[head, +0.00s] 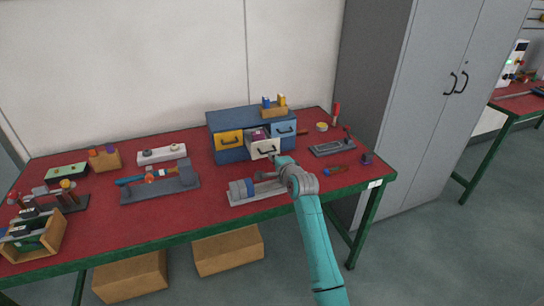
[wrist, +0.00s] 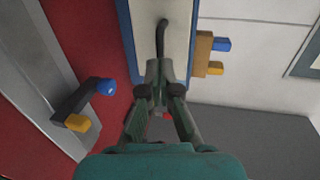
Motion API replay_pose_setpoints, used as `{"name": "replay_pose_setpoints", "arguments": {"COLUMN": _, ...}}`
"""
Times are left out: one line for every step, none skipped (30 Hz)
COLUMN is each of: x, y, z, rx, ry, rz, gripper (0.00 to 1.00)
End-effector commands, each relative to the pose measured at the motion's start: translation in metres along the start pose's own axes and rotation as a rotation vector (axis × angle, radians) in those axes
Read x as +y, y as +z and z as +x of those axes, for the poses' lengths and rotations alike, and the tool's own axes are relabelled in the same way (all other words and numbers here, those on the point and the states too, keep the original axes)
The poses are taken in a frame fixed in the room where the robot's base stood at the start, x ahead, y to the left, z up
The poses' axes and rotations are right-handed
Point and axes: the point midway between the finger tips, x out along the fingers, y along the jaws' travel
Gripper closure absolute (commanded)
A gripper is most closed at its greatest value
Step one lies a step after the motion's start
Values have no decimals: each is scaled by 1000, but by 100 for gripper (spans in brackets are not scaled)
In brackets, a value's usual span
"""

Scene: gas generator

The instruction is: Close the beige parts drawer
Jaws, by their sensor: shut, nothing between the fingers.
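The beige parts drawer (head: 262,149) stands pulled out from the middle of the blue cabinet (head: 240,118), with its open top showing dark and purple contents. It has a dark handle on its front. My gripper (head: 274,160) is just in front of this drawer, at its lower right in the head view. In the wrist view, my gripper (wrist: 160,68) is shut and empty, its tips over the pale drawer front (wrist: 178,40), close to one end of the dark handle (wrist: 161,36). I cannot tell whether the tips touch the front.
A yellow drawer (head: 229,141) and a blue drawer (head: 284,130) flank the beige one and look shut. A wooden block with blue and yellow pieces (head: 274,110) sits on the cabinet. A grey vise-like fixture (head: 254,189) lies on the red table below my gripper.

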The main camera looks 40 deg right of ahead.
Motion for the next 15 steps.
{"name": "replay_pose_setpoints", "arguments": {"x": -1, "y": 0, "z": 6, "rx": -1, "ry": 0, "rz": 0, "gripper": 100}}
{"name": "replay_pose_setpoints", "arguments": {"x": 0, "y": 0, "z": 9, "rx": -1, "ry": 1, "rz": 0, "gripper": 100}}
{"name": "replay_pose_setpoints", "arguments": {"x": 0, "y": 0, "z": 11, "rx": -1, "ry": 1, "rz": 0, "gripper": 100}}
{"name": "replay_pose_setpoints", "arguments": {"x": 0, "y": 0, "z": 13, "rx": 0, "ry": 0, "rz": 0, "gripper": 100}}
{"name": "replay_pose_setpoints", "arguments": {"x": 0, "y": 0, "z": 15, "rx": 0, "ry": 0, "rz": 0, "gripper": 100}}
{"name": "replay_pose_setpoints", "arguments": {"x": 0, "y": 0, "z": 16, "rx": 0, "ry": 0, "rz": 0, "gripper": 100}}
{"name": "replay_pose_setpoints", "arguments": {"x": 0, "y": 0, "z": 17, "rx": 0, "ry": 0, "rz": 0, "gripper": 100}}
{"name": "replay_pose_setpoints", "arguments": {"x": 0, "y": 0, "z": 18, "rx": 0, "ry": 0, "rz": 0, "gripper": 100}}
{"name": "replay_pose_setpoints", "arguments": {"x": 0, "y": 0, "z": 18, "rx": 0, "ry": 0, "rz": 0, "gripper": 100}}
{"name": "replay_pose_setpoints", "arguments": {"x": 0, "y": 0, "z": 18, "rx": 0, "ry": -1, "rz": 0, "gripper": 100}}
{"name": "replay_pose_setpoints", "arguments": {"x": 0, "y": 0, "z": 18, "rx": 0, "ry": -1, "rz": 0, "gripper": 100}}
{"name": "replay_pose_setpoints", "arguments": {"x": 0, "y": 0, "z": 18, "rx": 0, "ry": -1, "rz": 0, "gripper": 100}}
{"name": "replay_pose_setpoints", "arguments": {"x": 0, "y": 0, "z": 18, "rx": 0, "ry": -1, "rz": 0, "gripper": 100}}
{"name": "replay_pose_setpoints", "arguments": {"x": 0, "y": 0, "z": 18, "rx": 0, "ry": -1, "rz": 0, "gripper": 100}}
{"name": "replay_pose_setpoints", "arguments": {"x": 0, "y": 0, "z": 18, "rx": 0, "ry": 0, "rz": 0, "gripper": 100}}
